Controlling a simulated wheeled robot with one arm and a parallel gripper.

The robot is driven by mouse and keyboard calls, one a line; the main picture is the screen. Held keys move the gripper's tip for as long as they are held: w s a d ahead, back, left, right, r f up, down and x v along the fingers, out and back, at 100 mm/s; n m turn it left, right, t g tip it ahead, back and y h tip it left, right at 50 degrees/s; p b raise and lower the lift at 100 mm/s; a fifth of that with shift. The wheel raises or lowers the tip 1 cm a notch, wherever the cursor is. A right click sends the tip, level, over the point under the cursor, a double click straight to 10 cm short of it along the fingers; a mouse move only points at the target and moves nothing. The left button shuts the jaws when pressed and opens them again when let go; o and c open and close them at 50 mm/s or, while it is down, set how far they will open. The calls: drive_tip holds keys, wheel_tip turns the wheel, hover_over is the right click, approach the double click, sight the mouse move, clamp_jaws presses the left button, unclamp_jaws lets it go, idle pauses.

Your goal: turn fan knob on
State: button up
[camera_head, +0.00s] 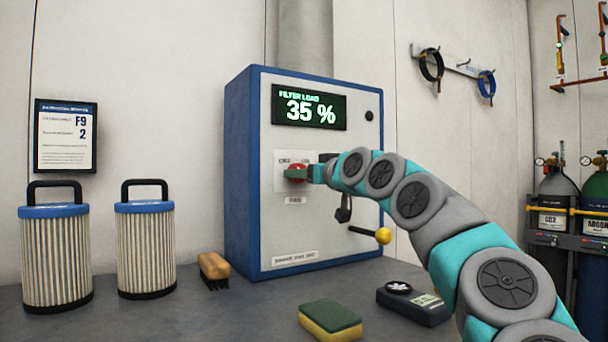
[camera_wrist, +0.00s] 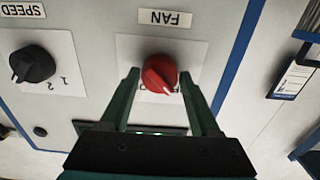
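The red fan knob (camera_head: 296,173) is on the front of the blue and grey filter cabinet (camera_head: 243,170), on a white plate above a small label. In the wrist view the knob (camera_wrist: 159,73) sits under the FAN label (camera_wrist: 165,18), which appears upside down. Its white mark points to the lower right there, and the plate's position markings are mostly hidden. My gripper (camera_head: 314,173) is at the knob. In the wrist view its two dark green fingers (camera_wrist: 158,76) stand on either side of the knob, with a narrow gap visible, so it looks open.
A black SPEED knob (camera_wrist: 33,64) is beside the fan knob in the wrist view. The display (camera_head: 309,107) reads 35 %. A yellow-tipped lever (camera_head: 383,236) sticks out below my arm. A brush (camera_head: 214,268), sponge (camera_head: 330,319) and dark meter (camera_head: 413,303) lie on the bench.

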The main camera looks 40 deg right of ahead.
drive_tip(key=c, duration=0.9)
drive_tip(key=shift+m, duration=0.3)
drive_tip(key=shift+r+m+b, duration=0.1)
drive_tip(key=shift+m+b, duration=0.9)
drive_tip(key=shift+m, duration=7.6)
drive_tip(key=o, duration=1.3)
drive_tip(key=shift+o, duration=0.2)
drive_tip(key=shift+s, duration=0.1)
